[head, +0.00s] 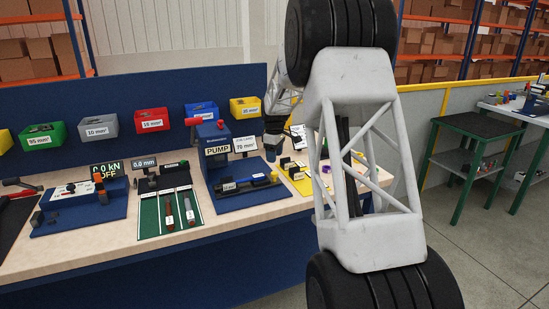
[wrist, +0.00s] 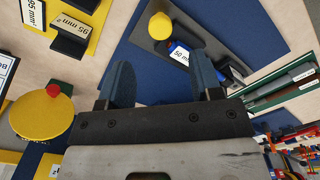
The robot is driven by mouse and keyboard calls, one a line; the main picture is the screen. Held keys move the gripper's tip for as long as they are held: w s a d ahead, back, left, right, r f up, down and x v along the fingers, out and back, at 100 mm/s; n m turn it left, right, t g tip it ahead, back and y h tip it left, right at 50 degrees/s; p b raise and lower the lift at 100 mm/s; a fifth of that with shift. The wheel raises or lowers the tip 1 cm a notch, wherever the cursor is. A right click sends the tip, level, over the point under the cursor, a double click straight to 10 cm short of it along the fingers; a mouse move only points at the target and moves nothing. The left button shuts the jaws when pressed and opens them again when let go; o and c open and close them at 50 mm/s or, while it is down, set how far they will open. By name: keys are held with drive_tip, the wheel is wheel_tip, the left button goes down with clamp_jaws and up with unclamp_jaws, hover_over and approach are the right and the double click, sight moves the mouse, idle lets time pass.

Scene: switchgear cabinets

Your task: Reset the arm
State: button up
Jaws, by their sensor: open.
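My gripper (wrist: 162,80) is open in the wrist view, with its two blue-grey fingers apart and nothing held between them. Beyond the fingers lies a blue base with a dark grey tool (wrist: 150,45) that has a yellow round end and a label reading 50 mm². In the head view my gripper (head: 273,140) is small and dark, above the bench right of the PUMP unit (head: 212,140). My large white lattice arm link fills the right-centre and hides part of the bench.
Coloured bins, including a red one (head: 151,121) and a yellow one (head: 244,107), line the blue back panel. A yellow tray (head: 301,184) with black blocks is under and right of my gripper. A green mat (head: 151,221) lies left. A green-framed table (head: 470,150) stands far right.

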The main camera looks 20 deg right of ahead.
idle(0.4)
drive_tip(key=shift+s+a+r, duration=0.25)
drive_tip(key=shift+s+r, duration=0.1)
drive_tip(key=shift+r, duration=0.05)
drive_tip(key=s+a+r+m, duration=0.2)
drive_tip(key=s+a+r, duration=0.25)
drive_tip(key=s, duration=0.45)
drive_tip(key=s+a+r+m+t, duration=0.1)
drive_tip(key=s+a+r, duration=0.35)
drive_tip(key=s, duration=0.45)
drive_tip(key=s+a+r+m, duration=0.2)
drive_tip(key=s+a+r, duration=0.25)
drive_tip(key=s, duration=0.45)
drive_tip(key=s+a+f+m, duration=0.1)
drive_tip(key=s+a, duration=0.1)
drive_tip(key=s, duration=0.8)
drive_tip(key=s+a+f+m+t, duration=0.1)
drive_tip(key=s+a+f, duration=0.1)
drive_tip(key=s, duration=0.8)
drive_tip(key=s+a+f+m, duration=0.2)
drive_tip(key=s+a, duration=0.2)
drive_tip(key=s, duration=0.7)
drive_tip(key=shift+f+t, duration=0.15)
drive_tip(key=shift+t, duration=0.15)
